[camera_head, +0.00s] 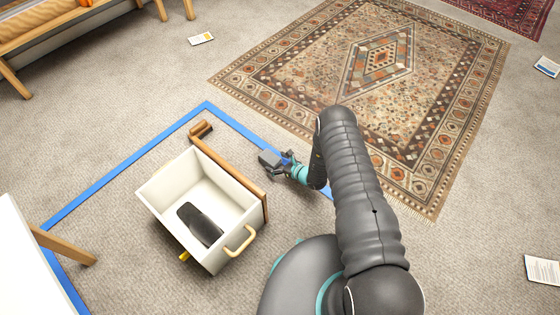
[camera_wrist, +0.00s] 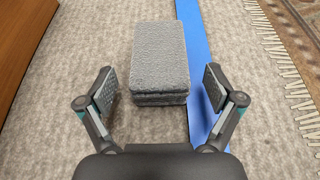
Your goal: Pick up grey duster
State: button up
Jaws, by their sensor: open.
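The grey duster (camera_wrist: 160,60) is a rough, grey, layered block on the carpet in the wrist view. It lies ahead of my gripper (camera_wrist: 160,88), centred between the two spread fingers, with its near end about level with the fingertips. The fingers stand apart from its sides, and nothing is held. In the head view my gripper (camera_head: 273,160) is low beside the wooden board; I cannot make out the duster there, as the gripper covers that spot.
Blue tape (camera_wrist: 203,50) runs along the duster's right side. A wooden board (camera_head: 228,165) stands to the left, against a white crate (camera_head: 163,205) holding a dark object (camera_head: 200,225). A patterned rug (camera_head: 290,85) lies beyond. A white table (camera_head: 25,265) is at lower left.

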aim_at(270, 160)
jog(key=shift+x, duration=1.95)
jog(key=shift+c, duration=0.3)
jog(key=c, duration=1)
